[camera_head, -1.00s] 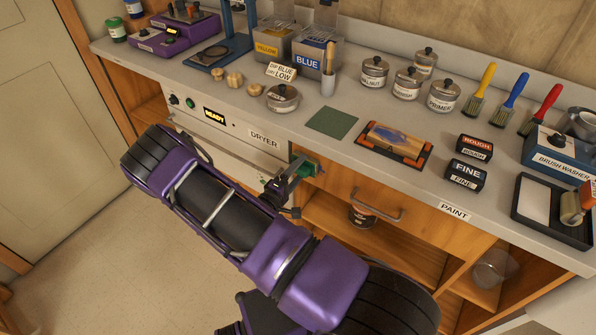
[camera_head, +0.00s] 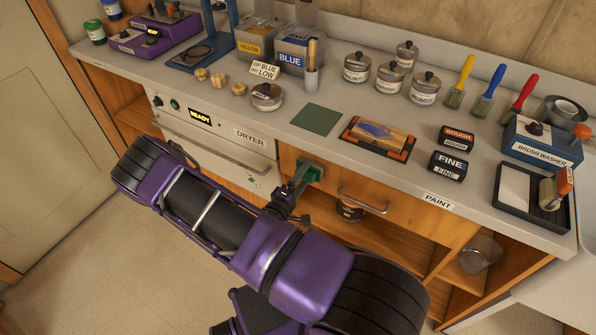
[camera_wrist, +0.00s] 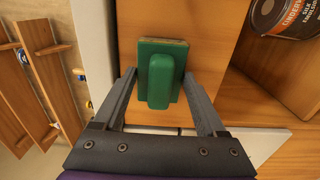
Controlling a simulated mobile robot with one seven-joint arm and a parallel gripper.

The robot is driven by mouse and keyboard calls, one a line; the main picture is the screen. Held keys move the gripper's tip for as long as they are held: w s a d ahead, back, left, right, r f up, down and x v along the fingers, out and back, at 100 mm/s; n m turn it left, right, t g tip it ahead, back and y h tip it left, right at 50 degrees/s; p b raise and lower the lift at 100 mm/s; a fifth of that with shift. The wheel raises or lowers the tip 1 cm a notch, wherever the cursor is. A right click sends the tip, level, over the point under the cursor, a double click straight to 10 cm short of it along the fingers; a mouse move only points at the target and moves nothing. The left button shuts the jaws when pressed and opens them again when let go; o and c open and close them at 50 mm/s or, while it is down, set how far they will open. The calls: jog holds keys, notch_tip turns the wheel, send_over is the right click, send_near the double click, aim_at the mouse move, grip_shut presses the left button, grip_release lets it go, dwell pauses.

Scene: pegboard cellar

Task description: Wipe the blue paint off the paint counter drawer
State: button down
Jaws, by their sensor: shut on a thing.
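The paint counter drawer (camera_head: 408,211) is a shut wooden front with a metal bar handle (camera_head: 362,199), under the counter edge and above the PAINT bay's open shelf. My gripper (camera_head: 300,181) is at the drawer's left part, left of the handle. It is shut on a green block-shaped wiper (camera_head: 314,172), which lies against the drawer front. In the wrist view the wiper (camera_wrist: 161,80) sits between my two fingers, its flat pad facing the wood (camera_wrist: 206,45). I see no clear blue paint on the bare wood; what lies under the wiper is hidden.
The dryer (camera_head: 215,140) adjoins the drawer on the left. A labelled can (camera_head: 349,212) stands on the shelf below; it also shows in the wrist view (camera_wrist: 290,14). The counter above holds a green mat (camera_head: 316,119), an orange-edged tray (camera_head: 352,137), sanding blocks, pots and brushes.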

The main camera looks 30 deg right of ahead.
aim_at(293, 158)
jog(key=shift+s+d, duration=0.4)
jog(key=shift+s, duration=0.1)
jog(key=shift+w+a+b, duration=0.35)
jog(key=shift+w+a, duration=0.35)
jog(key=shift+w, duration=0.35)
jog(key=shift+w+a+b, duration=0.4)
jog(key=shift+w+a, duration=0.25)
jog(key=shift+w, duration=0.45)
jog(key=shift+w+a+b, duration=0.35)
jog(key=shift+w+a, duration=0.35)
jog(key=shift+w, duration=0.35)
jog(key=shift+r, duration=0.1)
jog(key=v, duration=0.6)
jog(key=shift+s, duration=0.1)
jog(key=v, duration=0.3)
